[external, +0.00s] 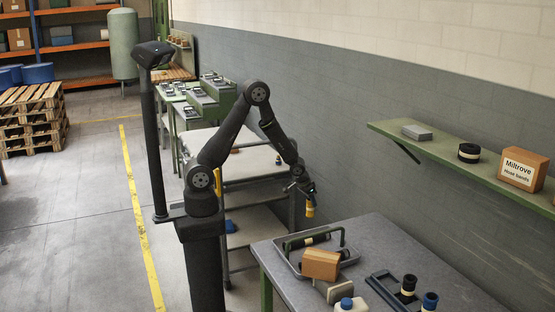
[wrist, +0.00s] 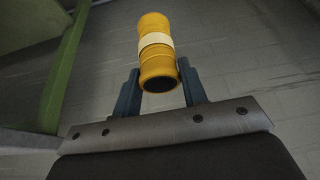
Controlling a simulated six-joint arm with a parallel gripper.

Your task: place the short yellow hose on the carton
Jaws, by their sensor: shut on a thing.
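My gripper (external: 307,190) is shut on the short yellow hose (external: 309,211) and holds it in the air, hanging roughly upright, just off the table's back left edge. In the wrist view the yellow hose (wrist: 155,35) has a pale band around its middle and a dark open end, and sits between the two blue-grey fingers (wrist: 160,82). A brown carton (external: 523,169) lettered "Miltrove Hose bands" stands on the green wall shelf (external: 460,165) at the right, well away from my gripper. The carton is not in the wrist view.
A black banded hose (external: 469,153) and grey box (external: 416,132) share the shelf.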

